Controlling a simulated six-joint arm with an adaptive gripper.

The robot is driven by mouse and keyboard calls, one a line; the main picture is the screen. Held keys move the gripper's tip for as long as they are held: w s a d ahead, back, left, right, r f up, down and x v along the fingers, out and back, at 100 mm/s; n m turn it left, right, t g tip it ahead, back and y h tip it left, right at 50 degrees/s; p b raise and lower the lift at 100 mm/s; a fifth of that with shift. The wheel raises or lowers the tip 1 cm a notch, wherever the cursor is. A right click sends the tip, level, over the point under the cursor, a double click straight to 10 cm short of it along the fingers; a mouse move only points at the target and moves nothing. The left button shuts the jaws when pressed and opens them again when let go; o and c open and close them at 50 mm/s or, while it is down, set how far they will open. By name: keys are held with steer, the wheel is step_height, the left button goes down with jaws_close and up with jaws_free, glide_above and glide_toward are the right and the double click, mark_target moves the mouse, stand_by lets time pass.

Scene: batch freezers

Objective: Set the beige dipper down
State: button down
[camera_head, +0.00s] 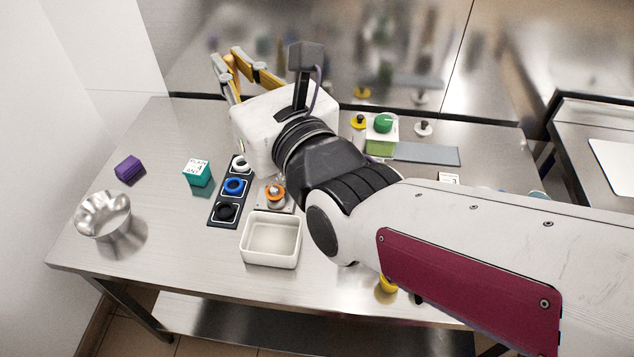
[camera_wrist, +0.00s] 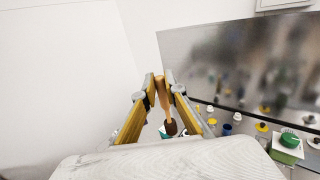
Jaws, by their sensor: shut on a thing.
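My gripper (camera_head: 227,58) is raised over the back left of the steel table in the head view, its yellow fingers pointing up and left. In the wrist view my gripper (camera_wrist: 161,78) is shut on the beige dipper (camera_wrist: 164,98). The dipper hangs between the fingertips, its darker brown end (camera_wrist: 171,128) towards the table and clear of the fingers.
A black strip (camera_head: 216,219) with white, blue and black round pieces lies mid-table. Around it are a teal block (camera_head: 198,175), a purple block (camera_head: 130,168), a metal bowl (camera_head: 103,214) and a white bin (camera_head: 271,262). The back left tabletop is bare.

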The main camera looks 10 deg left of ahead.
steer(key=w+a+f+m+t+h, duration=0.2)
steer(key=w+a+f+m+h, duration=0.15)
steer(key=w+f, duration=0.65)
steer(key=w+a+f+m+t+h, duration=0.2)
steer(key=w+a+f+h, duration=0.15)
steer(key=w+f, duration=0.7)
steer(key=w+d+f+m+h, duration=0.4)
steer(key=d+f+m+h, duration=0.2)
steer(key=d+f+h, duration=0.3)
steer(key=s+d+r+m+g+h, duration=0.3)
steer(key=s+d+m+g+h, duration=0.1)
steer(key=d+h, duration=0.3)
steer(key=shift+s+d+m+g+h, duration=0.4)
steer(key=shift+m+g+h, duration=0.1)
steer(key=shift+m+h, duration=0.25)
